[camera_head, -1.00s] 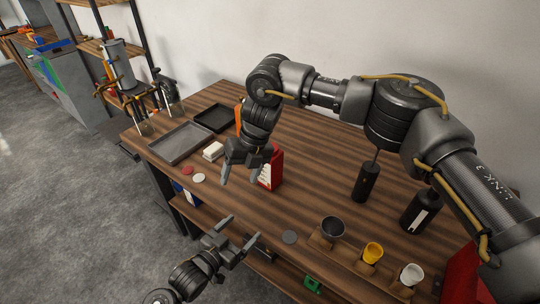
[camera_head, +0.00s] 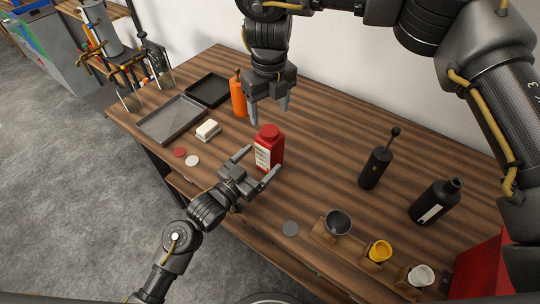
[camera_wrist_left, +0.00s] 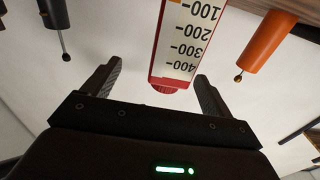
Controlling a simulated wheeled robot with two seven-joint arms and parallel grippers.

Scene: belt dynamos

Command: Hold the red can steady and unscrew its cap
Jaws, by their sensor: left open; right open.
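The red can (camera_head: 270,150) stands upright on the wooden table, with a white scale label on its side and a red cap (camera_head: 268,131) on top. My left gripper (camera_head: 262,161) is open, low in front of the can, its fingertips towards the can's two sides; contact cannot be told. In the left wrist view the can (camera_wrist_left: 182,45) shows upside down between the two open fingers (camera_wrist_left: 158,70), apart from them in the picture. My right gripper (camera_head: 268,113) is open, pointing down, and shows just above the cap.
An orange bottle (camera_head: 238,97) stands behind the can. To the left are a white block (camera_head: 208,130), a grey tray (camera_head: 172,121) and a black tray (camera_head: 207,91). Cups, including a yellow one (camera_head: 380,250), line the front right edge.

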